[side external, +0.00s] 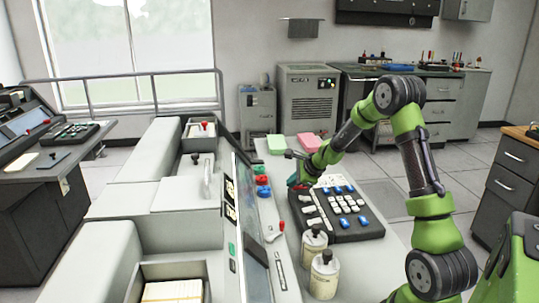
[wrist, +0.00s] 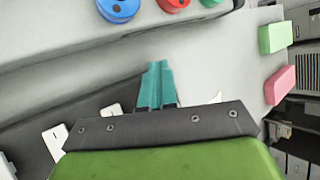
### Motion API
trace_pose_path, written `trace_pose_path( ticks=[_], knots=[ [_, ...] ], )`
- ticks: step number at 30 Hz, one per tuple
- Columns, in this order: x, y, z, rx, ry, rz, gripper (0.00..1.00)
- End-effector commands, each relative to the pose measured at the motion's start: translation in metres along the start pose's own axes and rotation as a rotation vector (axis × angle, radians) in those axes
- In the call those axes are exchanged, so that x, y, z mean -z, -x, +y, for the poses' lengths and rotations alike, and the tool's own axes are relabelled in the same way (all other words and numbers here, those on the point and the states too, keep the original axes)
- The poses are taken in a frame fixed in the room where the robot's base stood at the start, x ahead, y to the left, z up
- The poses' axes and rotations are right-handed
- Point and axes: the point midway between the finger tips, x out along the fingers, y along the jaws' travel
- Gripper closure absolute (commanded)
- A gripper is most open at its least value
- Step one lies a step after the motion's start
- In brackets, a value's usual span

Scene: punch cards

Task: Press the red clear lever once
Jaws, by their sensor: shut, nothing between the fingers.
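My gripper (side external: 293,184) is shut and empty by the far left corner of the dark keyboard (side external: 349,229). In the wrist view its teal fingers (wrist: 158,72) are together over the pale desk. A small patch of red shows at the fingers in the side view; I cannot tell if it is a lever. A red-tipped lever (side external: 281,227) stands by a slot nearer the camera, clear of my gripper. Another red-tipped lever (side external: 204,126) stands at the far hopper. I cannot tell which is the clear lever. Neither shows in the wrist view.
Blue, red and green knobs (side external: 263,185) line the console edge left of my gripper. Pink (side external: 304,144) and green (side external: 276,145) card stacks lie behind it. Two pale bottles (side external: 324,276) stand at the front. White and blue keys cover the keyboard beside my gripper.

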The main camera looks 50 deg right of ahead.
Motion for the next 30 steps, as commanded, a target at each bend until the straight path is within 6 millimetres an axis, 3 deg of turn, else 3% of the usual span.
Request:
trace_pose_path(
  ticks=[30],
  knots=[
    [0.0123,-0.0048,0.0074,-0.009,-0.003,0.019,1.00]
  ],
)
